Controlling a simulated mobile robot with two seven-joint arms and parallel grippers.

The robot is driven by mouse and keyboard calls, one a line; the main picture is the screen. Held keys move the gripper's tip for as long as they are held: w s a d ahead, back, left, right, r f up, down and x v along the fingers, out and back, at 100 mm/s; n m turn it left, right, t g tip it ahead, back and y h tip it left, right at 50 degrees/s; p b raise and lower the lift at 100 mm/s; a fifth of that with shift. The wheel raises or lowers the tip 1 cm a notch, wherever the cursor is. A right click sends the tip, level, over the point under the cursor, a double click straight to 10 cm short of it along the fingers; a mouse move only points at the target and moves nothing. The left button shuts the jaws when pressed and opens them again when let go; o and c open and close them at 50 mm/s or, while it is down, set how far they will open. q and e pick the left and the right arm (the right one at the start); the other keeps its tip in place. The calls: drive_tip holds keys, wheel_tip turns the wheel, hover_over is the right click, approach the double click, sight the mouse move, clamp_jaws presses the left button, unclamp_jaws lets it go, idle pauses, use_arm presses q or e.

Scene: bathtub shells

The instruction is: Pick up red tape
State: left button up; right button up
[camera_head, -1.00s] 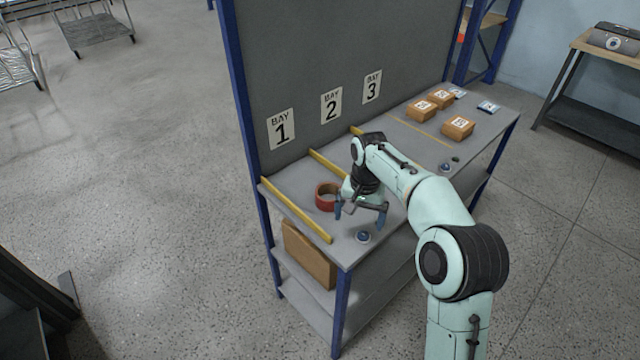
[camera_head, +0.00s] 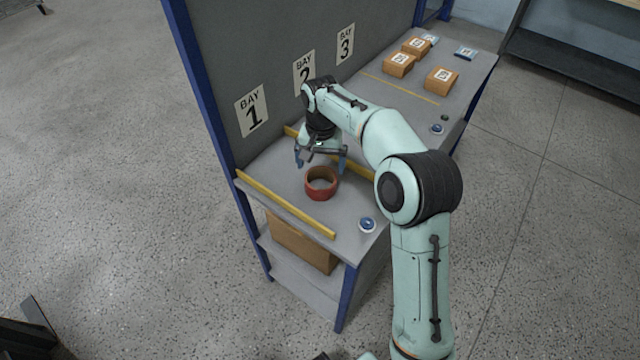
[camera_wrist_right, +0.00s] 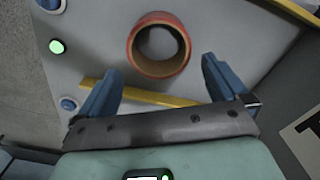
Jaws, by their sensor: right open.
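The red tape (camera_head: 321,194) is a roll with a tan inner core, lying flat on the grey shelf (camera_head: 280,180) in front of the BAY 1 sign, between two yellow strips. My right gripper (camera_head: 321,166) is open and empty, apart from the tape and on its far side, toward the back panel. My left gripper does not show.
Yellow strips (camera_head: 285,204) divide the shelf. A blue round button (camera_head: 367,225) sits at its front edge. Several cardboard boxes (camera_head: 441,80) are farther right. A grey back panel with bay signs (camera_head: 251,111) stands behind. A brown box (camera_head: 300,243) is on the lower shelf.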

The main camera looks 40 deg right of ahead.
sight(321, 188)
drive_tip(key=shift+w+f, duration=0.1)
drive_tip(key=shift+f, duration=0.7)
drive_tip(key=f, duration=0.5)
drive_tip(key=shift+s+a+b, duration=0.15)
drive_tip(key=shift+s+b, duration=0.1)
drive_tip(key=shift+b, duration=0.15)
drive_tip(key=c, duration=0.8)
